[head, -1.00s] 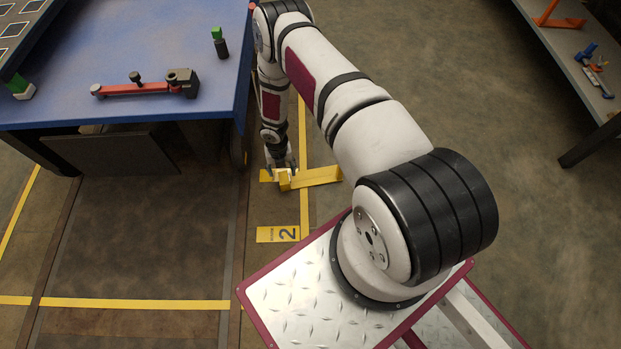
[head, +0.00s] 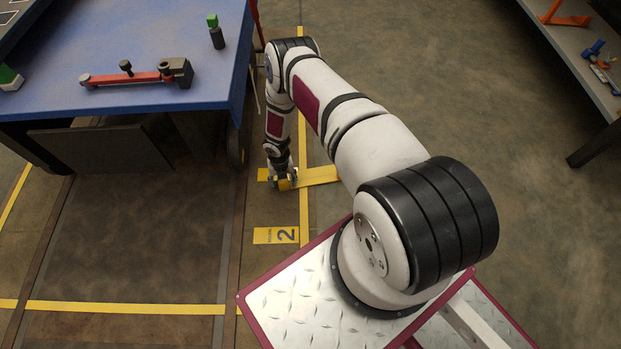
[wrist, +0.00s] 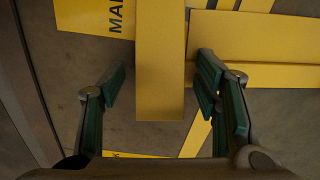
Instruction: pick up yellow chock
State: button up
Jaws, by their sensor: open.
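The yellow chock (wrist: 159,65) is a plain yellow block seen from above in the wrist view, with its near end between my gripper's two fingers. In the head view the chock (head: 284,185) is small and partly hidden by my gripper (head: 281,178), which is low near the floor. In the wrist view my gripper (wrist: 161,84) is open, with one green-padded finger on each side of the chock. A gap shows between the chock and each finger, wider on the left.
Yellow floor tape (head: 318,175) and a yellow marking with a "2" (head: 275,235) lie on the floor nearby. A blue table (head: 160,50) with a red tool (head: 130,79) stands to the left. A grey bench (head: 585,50) stands at the right. Open floor lies between.

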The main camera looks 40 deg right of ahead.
grip_shut()
jog(key=shift+w+r, duration=0.1)
dwell(0.3)
